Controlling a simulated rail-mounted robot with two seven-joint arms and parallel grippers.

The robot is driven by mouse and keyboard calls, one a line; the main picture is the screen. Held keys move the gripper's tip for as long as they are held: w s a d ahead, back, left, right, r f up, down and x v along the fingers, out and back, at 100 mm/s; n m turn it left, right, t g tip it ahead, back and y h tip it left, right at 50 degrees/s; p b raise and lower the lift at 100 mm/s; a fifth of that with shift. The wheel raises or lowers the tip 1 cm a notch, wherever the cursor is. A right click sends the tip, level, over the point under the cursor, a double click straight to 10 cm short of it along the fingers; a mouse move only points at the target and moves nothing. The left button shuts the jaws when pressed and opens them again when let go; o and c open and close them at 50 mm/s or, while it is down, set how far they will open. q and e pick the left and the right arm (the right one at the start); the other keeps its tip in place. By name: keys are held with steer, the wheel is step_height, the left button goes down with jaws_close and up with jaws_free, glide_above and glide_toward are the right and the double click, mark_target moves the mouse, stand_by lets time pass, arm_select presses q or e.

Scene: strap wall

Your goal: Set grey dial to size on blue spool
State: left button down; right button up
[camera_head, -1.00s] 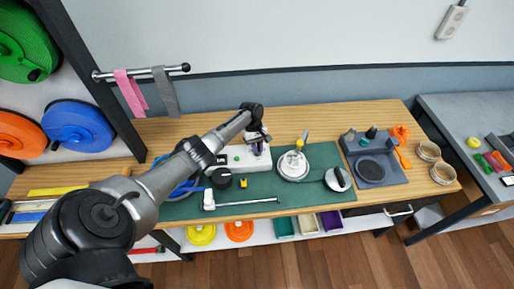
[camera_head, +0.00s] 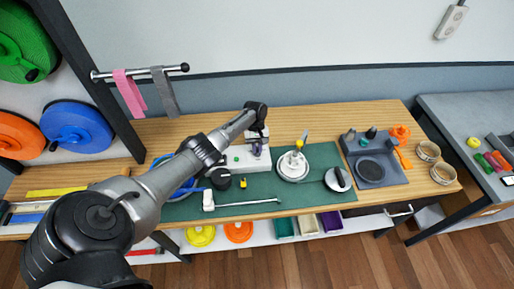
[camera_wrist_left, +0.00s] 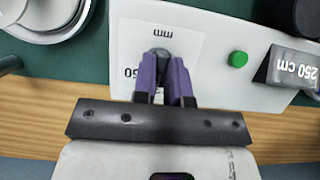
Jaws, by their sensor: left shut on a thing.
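The grey dial (camera_wrist_left: 160,52) shows in the left wrist view as a small dark knob on a white scale plate marked "mm". My left gripper (camera_wrist_left: 163,72) has its purple fingers closed around it; they hide most of the dial. In the head view my left gripper (camera_head: 257,150) is down at the white machine (camera_head: 252,164) on the table. A blue spool (camera_head: 77,127) hangs on the wall rack at the left; I cannot read any size on it. My right gripper is not in view.
Beside the dial are a green button (camera_wrist_left: 238,59) and a grey display (camera_wrist_left: 291,71) reading "250 cm". A round white stand (camera_head: 293,166) is to the right on the green mat. A grey tray (camera_head: 372,168) lies further right. A rail with pink strap (camera_head: 130,94) is behind.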

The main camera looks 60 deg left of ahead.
arm_select(q)
steer(key=shift+f, duration=0.1)
steer(key=c, duration=1.2)
jaws_free()
steer(key=shift+d, duration=0.1)
steer(key=shift+o, duration=0.2)
steer(key=v, duration=1.4)
steer(key=shift+f, duration=0.15)
